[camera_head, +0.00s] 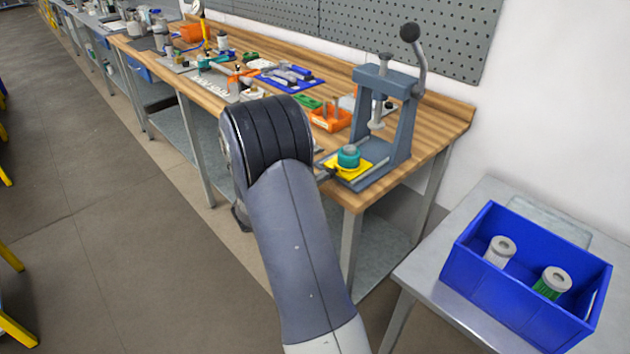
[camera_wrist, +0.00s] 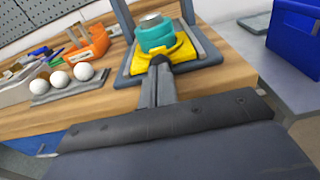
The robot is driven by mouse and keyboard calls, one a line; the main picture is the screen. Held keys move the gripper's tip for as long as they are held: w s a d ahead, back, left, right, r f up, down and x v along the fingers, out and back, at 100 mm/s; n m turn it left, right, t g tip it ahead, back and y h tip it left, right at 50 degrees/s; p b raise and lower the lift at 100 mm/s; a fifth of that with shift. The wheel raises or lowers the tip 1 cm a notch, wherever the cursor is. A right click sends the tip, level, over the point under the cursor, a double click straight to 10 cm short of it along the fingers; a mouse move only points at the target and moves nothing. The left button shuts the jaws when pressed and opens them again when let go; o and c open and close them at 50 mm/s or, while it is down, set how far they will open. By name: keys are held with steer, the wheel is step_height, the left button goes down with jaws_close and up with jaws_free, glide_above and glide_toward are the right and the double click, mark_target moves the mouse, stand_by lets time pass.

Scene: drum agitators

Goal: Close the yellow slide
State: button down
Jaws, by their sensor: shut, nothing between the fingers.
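The yellow slide (camera_head: 354,171) lies on the base of the grey press (camera_head: 398,150) at the workbench's near corner. It carries a teal round part (camera_head: 348,157) with a grey top. In the head view the slide sits towards the front left of the press, not under its ram (camera_head: 377,118). In the wrist view my gripper (camera_wrist: 159,62) is shut and empty, its tip at the near edge of the yellow slide (camera_wrist: 183,52), below the teal part (camera_wrist: 155,35). I cannot tell whether it touches. In the head view my arm hides most of the gripper.
The press lever (camera_head: 418,60) stands up at the right. An orange bin (camera_head: 330,118) and a blue tray with tools (camera_head: 287,78) lie left of the press. White balls (camera_wrist: 72,76) rest in a holder nearby. A blue crate (camera_head: 520,310) stands on a separate grey table.

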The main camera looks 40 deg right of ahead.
mark_target(333, 170)
steer(key=d, duration=0.2)
steer(key=d+b, duration=0.1)
steer(key=d, duration=0.4)
steer(key=shift+w+d+b, duration=0.3)
steer(key=shift+a, duration=0.15)
